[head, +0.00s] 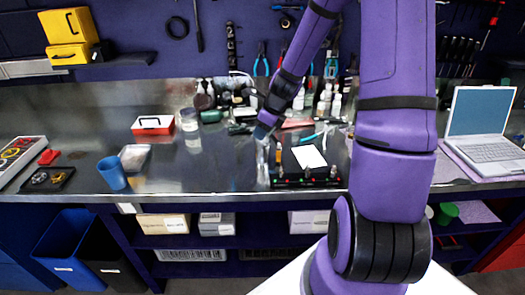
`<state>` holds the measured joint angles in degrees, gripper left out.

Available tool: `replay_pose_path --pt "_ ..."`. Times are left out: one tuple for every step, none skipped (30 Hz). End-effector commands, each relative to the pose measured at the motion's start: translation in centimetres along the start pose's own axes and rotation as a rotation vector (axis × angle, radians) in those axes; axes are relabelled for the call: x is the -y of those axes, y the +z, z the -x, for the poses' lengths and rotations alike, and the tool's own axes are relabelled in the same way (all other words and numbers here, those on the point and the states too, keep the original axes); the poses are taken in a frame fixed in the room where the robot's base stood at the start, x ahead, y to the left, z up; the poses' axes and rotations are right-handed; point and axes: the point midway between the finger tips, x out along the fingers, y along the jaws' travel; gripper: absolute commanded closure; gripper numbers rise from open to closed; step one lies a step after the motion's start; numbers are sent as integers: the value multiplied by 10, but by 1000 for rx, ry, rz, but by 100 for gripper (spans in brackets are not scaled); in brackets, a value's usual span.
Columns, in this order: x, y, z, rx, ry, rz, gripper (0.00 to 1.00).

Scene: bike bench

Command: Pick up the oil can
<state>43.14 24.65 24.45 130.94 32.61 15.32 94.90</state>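My purple arm reaches down and left over the workbench (225,165). My gripper (264,133) is at its end, above the middle of the bench, left of a black tray (318,183) with a white paper. The fingers are small and seen from behind, so their opening is unclear. A narrow silvery shape shows just below the gripper; I cannot tell what it is or whether it is touched. I cannot single out the oil can with certainty. Several dark bottles (204,97) and white bottles (335,105) stand along the back of the bench, partly hidden by my arm.
A blue cup (112,173) stands at the front left. A red and white box (153,125) and a clear jar (189,120) stand behind it. A laptop (482,125) is at the right. The bench between the cup and my gripper is mostly clear.

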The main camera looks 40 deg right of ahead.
Motion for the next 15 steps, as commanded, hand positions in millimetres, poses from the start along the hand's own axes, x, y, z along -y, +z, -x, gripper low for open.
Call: replay_pose_path --pt "0 0 0 0 0 0 76" --pt "0 0 0 0 0 0 83" --pt "0 0 0 0 0 0 92" --pt "0 0 0 0 0 0 99" --pt "0 0 0 0 0 0 100" --pt "0 0 0 0 0 0 100" --pt "0 0 0 0 1 0 100" --pt "0 0 0 -1 1 0 100" --pt "0 0 0 -1 1 -1 100" --pt "0 -1 -1 -1 2 -1 100" --pt "-1 -1 -1 -1 2 -1 100" --pt "-1 -1 -1 -1 2 -1 100" --pt "-1 -1 -1 -1 2 -1 100" --pt "-1 -1 -1 -2 3 -1 100" --pt "-1 -1 -1 -2 3 -1 100"
